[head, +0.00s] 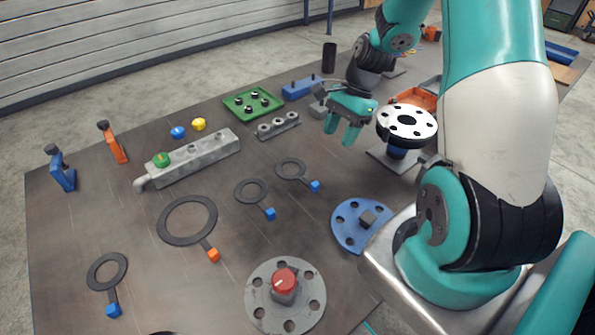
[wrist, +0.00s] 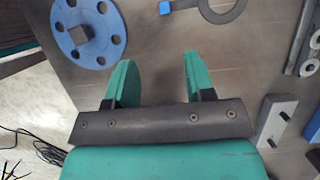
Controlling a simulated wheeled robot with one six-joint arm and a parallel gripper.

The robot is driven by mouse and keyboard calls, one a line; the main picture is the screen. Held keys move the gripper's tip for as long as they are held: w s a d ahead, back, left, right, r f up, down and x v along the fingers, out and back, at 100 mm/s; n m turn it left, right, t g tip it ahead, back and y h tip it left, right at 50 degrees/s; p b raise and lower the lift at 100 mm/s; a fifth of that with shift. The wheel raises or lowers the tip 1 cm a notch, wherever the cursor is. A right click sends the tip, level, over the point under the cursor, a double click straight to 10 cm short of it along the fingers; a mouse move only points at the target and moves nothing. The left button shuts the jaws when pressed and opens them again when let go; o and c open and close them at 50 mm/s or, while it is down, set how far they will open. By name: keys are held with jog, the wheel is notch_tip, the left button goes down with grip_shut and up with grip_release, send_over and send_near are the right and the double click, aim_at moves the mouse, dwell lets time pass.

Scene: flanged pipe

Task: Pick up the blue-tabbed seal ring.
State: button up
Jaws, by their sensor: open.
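Several flat dark rings with tabs lie on the table in the head view. Three have blue tabs: one ring at the front left (head: 123,262), one in the middle (head: 238,191) and one right of it (head: 278,168). A larger ring (head: 162,220) has an orange tab. My gripper (head: 340,133) is open and empty above the table, behind and right of the blue-tabbed rings. In the wrist view my gripper (wrist: 158,58) has its fingers apart with bare table between them. One blue-tabbed ring (wrist: 240,8) is cut off by the top edge there.
A blue flange (head: 345,228) and a grey flange with red knob (head: 258,282) lie in front. A black-and-white flange (head: 407,110) stands right of my gripper. Grey blocks (head: 200,162), a green tray (head: 237,108) and orange and blue clamps stand behind the rings.

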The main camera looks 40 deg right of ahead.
jog(key=p, duration=0.1)
send_over(316, 183)
jog(key=d, duration=0.2)
jog(key=f, duration=0.8)
jog(key=shift+s+d+f, duration=0.15)
jog(key=shift+s+f, duration=0.1)
jog(key=shift+w+p+x, duration=0.15)
jog(key=shift+p+x, duration=0.35)
jog(key=shift+x, duration=0.85)
jog(key=shift+w+p+x, duration=0.15)
jog(key=shift+p+x, duration=0.35)
jog(key=shift+x, duration=0.9)
jog(key=shift+c, duration=0.2)
jog(key=shift+r, duration=0.1)
grip_shut()
